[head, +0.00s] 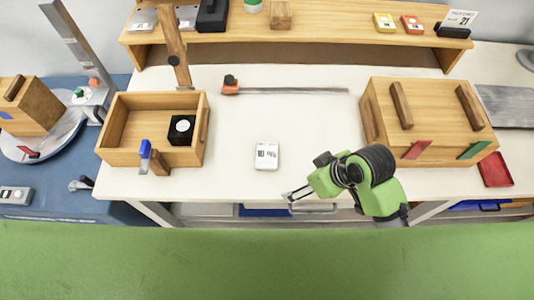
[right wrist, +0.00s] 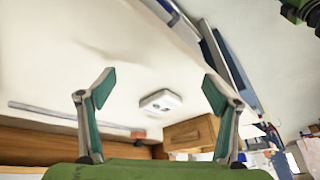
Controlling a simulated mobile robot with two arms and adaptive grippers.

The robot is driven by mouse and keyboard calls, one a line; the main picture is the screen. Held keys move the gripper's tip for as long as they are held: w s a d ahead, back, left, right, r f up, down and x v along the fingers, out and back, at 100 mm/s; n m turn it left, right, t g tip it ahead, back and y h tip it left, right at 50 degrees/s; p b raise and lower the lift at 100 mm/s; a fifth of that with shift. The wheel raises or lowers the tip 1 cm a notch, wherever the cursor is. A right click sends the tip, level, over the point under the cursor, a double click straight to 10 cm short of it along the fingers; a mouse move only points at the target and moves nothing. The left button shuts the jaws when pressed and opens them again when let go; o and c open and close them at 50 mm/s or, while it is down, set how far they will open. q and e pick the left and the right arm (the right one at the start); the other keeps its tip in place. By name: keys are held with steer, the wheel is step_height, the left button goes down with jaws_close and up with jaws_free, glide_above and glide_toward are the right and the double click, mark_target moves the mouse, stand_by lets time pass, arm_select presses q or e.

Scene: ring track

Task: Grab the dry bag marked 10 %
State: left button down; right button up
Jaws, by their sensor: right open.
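A small white packet (head: 265,155) with two dark printed marks lies on the white tabletop, near the middle of its front part. The marks are too small to read surely as 10 %. It also shows in the right wrist view (right wrist: 160,102), beyond the fingers and centred between them. My right gripper (head: 287,196) is at the table's front edge, a little in front and to the right of the packet. Its two fingers (right wrist: 158,88) are spread apart with nothing between them, clear of the packet. My left gripper is not in view.
An open wooden box (head: 110,155) with a black block (head: 181,131) stands to the left. A closed wooden box (head: 440,105) stands to the right. A long clamp (head: 290,91) lies behind the packet, below a wooden shelf (head: 330,22). The tabletop around the packet is clear.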

steer(key=w+a+r+n+g+y, duration=0.1)
steer(key=w+a+r+n, duration=0.3)
steer(key=w+r+n, duration=0.15)
steer(key=n+g, duration=0.2)
steer(key=n, duration=0.2)
glide_toward(267, 154)
steer(key=p+x, duration=0.1)
steer(key=x, duration=0.2)
steer(key=shift+a+f, duration=0.1)
steer(key=shift+f, duration=0.05)
steer(key=p+x, duration=0.2)
steer(key=x, duration=0.2)
steer(key=shift+a+f, duration=0.15)
steer(key=shift+f, duration=0.25)
steer(key=shift+a+f, duration=0.1)
steer(key=shift+f, duration=0.2)
steer(key=c, duration=1.2)
